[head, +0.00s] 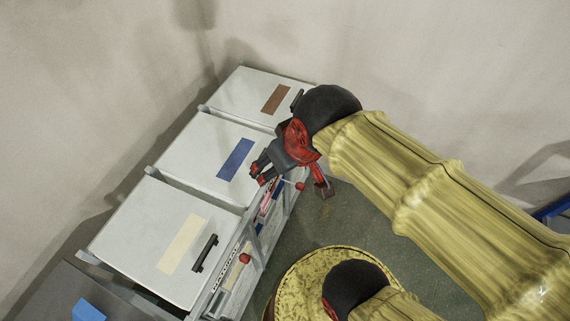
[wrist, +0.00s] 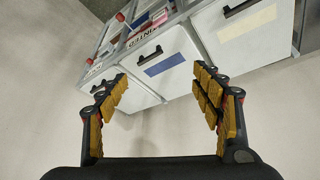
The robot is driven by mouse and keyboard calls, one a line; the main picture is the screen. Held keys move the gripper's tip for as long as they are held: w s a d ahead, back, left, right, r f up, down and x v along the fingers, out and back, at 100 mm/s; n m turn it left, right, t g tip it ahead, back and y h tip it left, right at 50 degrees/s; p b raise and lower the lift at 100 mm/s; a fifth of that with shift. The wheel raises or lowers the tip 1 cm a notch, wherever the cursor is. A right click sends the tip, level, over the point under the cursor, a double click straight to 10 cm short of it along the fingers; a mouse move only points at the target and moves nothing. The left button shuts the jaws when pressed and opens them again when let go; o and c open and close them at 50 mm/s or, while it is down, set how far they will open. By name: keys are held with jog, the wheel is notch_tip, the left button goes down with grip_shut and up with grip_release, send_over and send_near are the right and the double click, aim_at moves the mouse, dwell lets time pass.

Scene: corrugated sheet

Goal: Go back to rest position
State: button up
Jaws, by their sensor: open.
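My gripper (head: 262,174) is in the head view above the front edge of a row of white bins. It is open, with nothing between its fingers. In the wrist view my gripper (wrist: 160,100) shows two fingers with yellow-brown pads spread wide apart. The bin with the blue label (head: 236,159) lies just left of the fingers in the head view. I cannot tell whether the gripper touches the bin.
A bin with a cream label (head: 150,235) and black handle stands nearer. A bin with a brown label (head: 245,95) stands farther back. Red-knobbed rack parts (head: 245,258) line the front. Walls close off the left and back. Green floor (head: 350,222) shows at right.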

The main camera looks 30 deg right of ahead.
jog(key=shift+s+r+m, duration=0.3)
jog(key=shift+s+r, duration=0.25)
jog(key=shift+s, duration=0.35)
dwell(0.7)
